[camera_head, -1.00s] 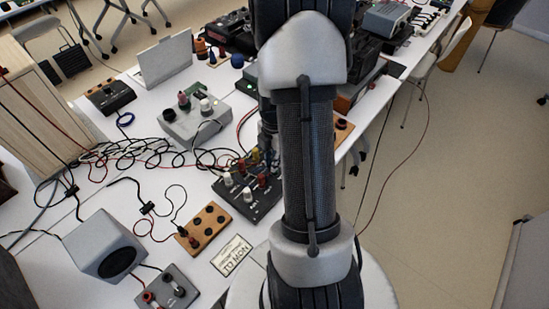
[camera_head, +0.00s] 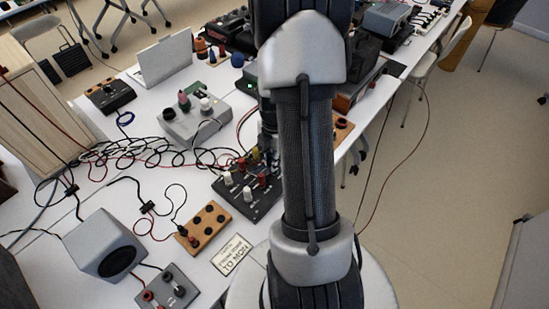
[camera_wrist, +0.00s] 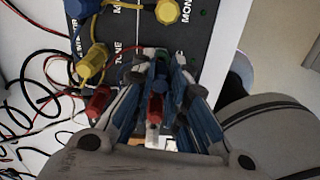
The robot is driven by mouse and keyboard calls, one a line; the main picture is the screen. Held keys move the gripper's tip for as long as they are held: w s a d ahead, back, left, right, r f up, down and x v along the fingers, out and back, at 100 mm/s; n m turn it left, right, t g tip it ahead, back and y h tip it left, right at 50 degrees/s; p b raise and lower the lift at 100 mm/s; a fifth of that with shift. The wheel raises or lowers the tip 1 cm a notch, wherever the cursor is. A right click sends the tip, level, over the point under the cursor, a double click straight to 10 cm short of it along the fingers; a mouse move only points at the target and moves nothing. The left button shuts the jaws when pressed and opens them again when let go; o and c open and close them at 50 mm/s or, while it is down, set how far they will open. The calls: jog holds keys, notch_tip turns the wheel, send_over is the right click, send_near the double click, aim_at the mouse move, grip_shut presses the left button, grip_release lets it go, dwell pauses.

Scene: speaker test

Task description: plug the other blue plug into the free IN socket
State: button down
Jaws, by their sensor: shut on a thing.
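In the wrist view my gripper (camera_wrist: 157,85) is shut over the black control panel (camera_wrist: 121,35), with a small blue piece (camera_wrist: 161,87) between its tips that looks like the blue plug. The fingers hide most of it. A red knob (camera_wrist: 154,109) shows between the fingers. I cannot tell whether the plug touches the panel, and I cannot make out the free IN socket. In the head view the black panel (camera_head: 262,207) carries white, red and yellow knobs, and my gripper (camera_head: 268,150) is at its far side, partly hidden by my arm.
A wooden socket box (camera_head: 212,232), a sign (camera_head: 232,254), a grey speaker (camera_head: 100,240) and a terminal box (camera_head: 168,288) stand nearby. Tangled cables (camera_head: 110,153) lie to the left. A grey box with knobs (camera_head: 190,122) stands farther back.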

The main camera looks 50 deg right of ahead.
jog(key=shift+f, duration=0.9)
dwell(0.4)
jog(key=c, duration=1.5)
grip_release()
jog(key=shift+r, duration=0.1)
jog(key=shift+r+p, duration=2.85)
jog(key=shift+r, duration=0.85)
jog(key=shift+r, duration=0.1)
